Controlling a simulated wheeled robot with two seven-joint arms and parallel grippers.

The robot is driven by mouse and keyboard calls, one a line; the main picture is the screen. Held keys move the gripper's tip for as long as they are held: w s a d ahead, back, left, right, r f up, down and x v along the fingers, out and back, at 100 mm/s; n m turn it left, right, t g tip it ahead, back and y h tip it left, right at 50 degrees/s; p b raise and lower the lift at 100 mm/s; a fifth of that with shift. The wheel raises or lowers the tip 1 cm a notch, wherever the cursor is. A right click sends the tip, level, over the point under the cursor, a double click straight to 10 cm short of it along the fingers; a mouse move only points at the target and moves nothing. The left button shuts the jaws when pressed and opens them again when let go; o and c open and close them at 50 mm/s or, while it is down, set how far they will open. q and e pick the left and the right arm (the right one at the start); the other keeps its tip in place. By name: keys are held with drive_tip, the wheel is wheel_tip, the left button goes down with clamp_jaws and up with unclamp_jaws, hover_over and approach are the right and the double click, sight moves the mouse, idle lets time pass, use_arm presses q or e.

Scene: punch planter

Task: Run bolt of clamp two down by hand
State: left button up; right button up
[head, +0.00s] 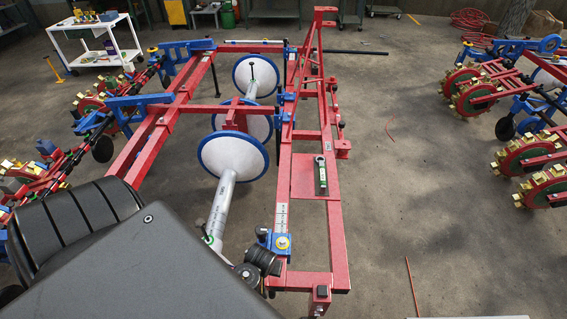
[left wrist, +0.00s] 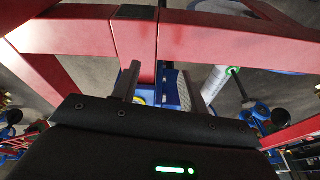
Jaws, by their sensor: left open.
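My left gripper (left wrist: 162,88) is open in the left wrist view, its two grey fingers apart. A blue clamp part (left wrist: 172,90) with a bit of yellow shows between and beyond the fingers, partly hidden by the gripper body; I cannot tell whether the fingers touch it. In the head view a blue clamp (head: 272,240) with a yellow-ringed bolt top (head: 283,242) sits on the near part of the red frame (head: 335,240). More blue clamps (head: 127,104) sit along the frame; none shows a number I can read. My large dark arm covers the lower left of the head view.
A red beam (left wrist: 230,40) crosses close above the fingers in the left wrist view. White discs (head: 233,155) stand inside the frame. A white cart (head: 95,45) stands back left. Floor right of the frame is mostly clear.

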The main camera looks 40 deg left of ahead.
sight(284, 240)
use_arm(q)
drive_tip(key=w+a+r+n, duration=0.1)
drive_tip(key=w+n, duration=0.1)
drive_tip(key=n, duration=0.2)
drive_tip(key=w+a+r+n+g+p, duration=0.1)
drive_tip(key=w+a+r+n, duration=0.1)
drive_tip(key=n, duration=0.2)
drive_tip(key=w+a+r+n+p, duration=0.1)
drive_tip(key=w+a+n, duration=0.1)
drive_tip(key=w+n, duration=0.1)
drive_tip(key=shift+a+r+n+y, duration=0.1)
drive_tip(key=shift+r+n+y, duration=0.15)
drive_tip(key=shift+n, duration=0.25)
drive_tip(key=w+d+r+n+g+h+p, duration=0.15)
drive_tip(key=w+r+n, duration=0.45)
drive_tip(key=n, duration=0.8)
drive_tip(key=shift+h, duration=0.3)
drive_tip(key=f+b, duration=0.1)
drive_tip(key=f, duration=0.2)
drive_tip(key=f+b, duration=0.2)
drive_tip(key=f, duration=0.1)
drive_tip(key=f+b, duration=0.2)
drive_tip(key=f, duration=0.2)
drive_tip(key=shift+s+d, duration=0.1)
drive_tip(key=shift+d, duration=0.2)
drive_tip(key=shift+f, duration=0.5)
drive_tip(key=shift+c, duration=0.4)
clamp_jaws()
